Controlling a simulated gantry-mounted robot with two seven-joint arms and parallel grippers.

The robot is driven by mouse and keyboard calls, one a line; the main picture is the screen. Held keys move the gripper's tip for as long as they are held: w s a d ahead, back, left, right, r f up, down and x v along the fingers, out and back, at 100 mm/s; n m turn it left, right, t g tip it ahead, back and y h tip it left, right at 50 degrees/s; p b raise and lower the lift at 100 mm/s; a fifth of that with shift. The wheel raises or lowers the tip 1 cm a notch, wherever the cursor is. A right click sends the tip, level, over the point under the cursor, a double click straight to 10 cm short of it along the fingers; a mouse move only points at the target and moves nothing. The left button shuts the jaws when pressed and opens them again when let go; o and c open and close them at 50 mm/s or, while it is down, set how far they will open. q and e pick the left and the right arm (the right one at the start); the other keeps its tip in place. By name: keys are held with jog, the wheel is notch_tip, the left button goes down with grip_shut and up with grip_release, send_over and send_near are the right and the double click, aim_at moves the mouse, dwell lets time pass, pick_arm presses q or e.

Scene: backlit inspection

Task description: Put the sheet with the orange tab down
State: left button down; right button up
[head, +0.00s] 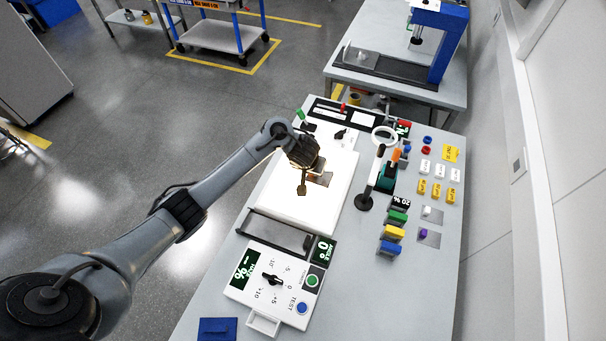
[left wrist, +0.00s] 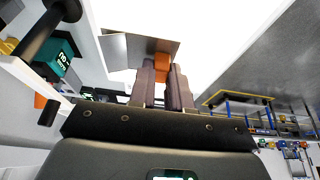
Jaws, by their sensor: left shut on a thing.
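My left gripper (head: 302,188) is over the bright white light panel (head: 290,204). In the left wrist view its fingers (left wrist: 165,72) are shut on the orange tab (left wrist: 162,60) of a sheet. The sheet (left wrist: 142,48) looks thin, grey and partly see-through, and it reaches out past the fingertips. In the head view the sheet (head: 321,178) shows as a small grey-brown patch beside the fingers, over the panel's far half. I cannot tell whether it touches the panel. My right gripper is not in view.
A ring magnifier (head: 385,136) on a dark stand is right of the panel, near a teal block (head: 387,180). Coloured blocks (head: 393,232) stand further forward. A control box (head: 275,282) with a dial and buttons is at the front. A black rack (head: 345,113) lies behind.

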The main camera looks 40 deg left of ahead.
pick_arm(q)
jog(key=a+f, duration=0.1)
jog(key=w+a+f+b, duration=0.1)
jog(key=a, duration=0.1)
jog(key=w+a+f, duration=0.1)
jog(key=a, duration=0.1)
jog(key=shift+f+b, duration=0.15)
jog(key=shift+b, duration=0.15)
jog(key=shift+f+b, duration=0.55)
jog(key=shift+f, duration=1.45)
jog(key=shift+f, duration=0.1)
jog(key=c, duration=1.1)
grip_release()
